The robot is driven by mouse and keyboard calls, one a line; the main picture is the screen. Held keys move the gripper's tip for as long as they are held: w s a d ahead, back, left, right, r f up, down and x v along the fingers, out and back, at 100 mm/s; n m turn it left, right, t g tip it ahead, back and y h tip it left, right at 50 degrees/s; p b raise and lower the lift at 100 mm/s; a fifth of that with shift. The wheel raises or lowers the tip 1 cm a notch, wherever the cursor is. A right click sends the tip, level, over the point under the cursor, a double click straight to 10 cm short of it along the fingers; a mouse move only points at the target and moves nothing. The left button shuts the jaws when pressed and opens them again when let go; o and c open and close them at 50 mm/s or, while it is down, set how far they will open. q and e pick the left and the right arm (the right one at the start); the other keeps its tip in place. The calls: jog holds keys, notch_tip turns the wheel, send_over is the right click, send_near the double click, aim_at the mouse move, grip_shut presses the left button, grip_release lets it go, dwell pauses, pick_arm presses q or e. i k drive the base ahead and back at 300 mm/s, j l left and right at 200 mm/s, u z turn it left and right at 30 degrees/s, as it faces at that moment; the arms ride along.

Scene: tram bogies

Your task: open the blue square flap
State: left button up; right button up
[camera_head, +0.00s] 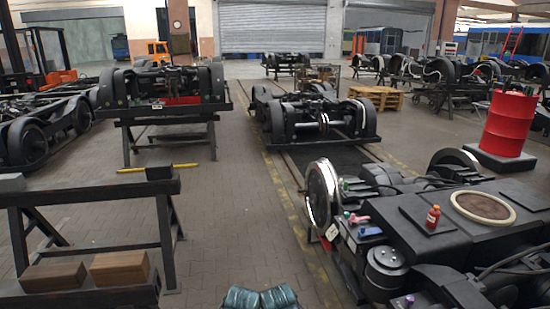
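A small blue square piece, which looks like the flap (370,232), sits on the near bogie (415,212) at the right. It is on the bogie's left side, just right of the shiny wheel (321,195). It looks flat, but it is too small to tell whether it is shut. A pink part (358,219) is just above it and a white tag (332,232) is to its left.
A red bottle (433,217) and a round tan-rimmed lid (482,207) are on the same bogie. A red drum (508,124) stands behind it. A dark trestle (95,230) with wooden blocks is at the left. The paved floor (235,215) between is clear.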

aim_at(363, 233)
jog(key=i+z, duration=0.15)
jog(key=i, duration=0.3)
jog(key=i+j+z, duration=0.15)
jog(key=i, duration=0.25)
jog(key=i+j+z, duration=0.15)
jog(key=i, duration=0.3)
jog(key=i+j+z, duration=0.25)
jog(key=i+z, duration=0.25)
jog(key=i+j+z, duration=0.25)
jog(key=j+z, duration=0.25)
jog(key=i+j+z, duration=0.25)
jog(key=z, duration=0.25)
jog(key=j+z, duration=0.1)
jog(key=j, duration=0.2)
jog(key=i+j+z, duration=0.1)
jog(key=j, duration=0.2)
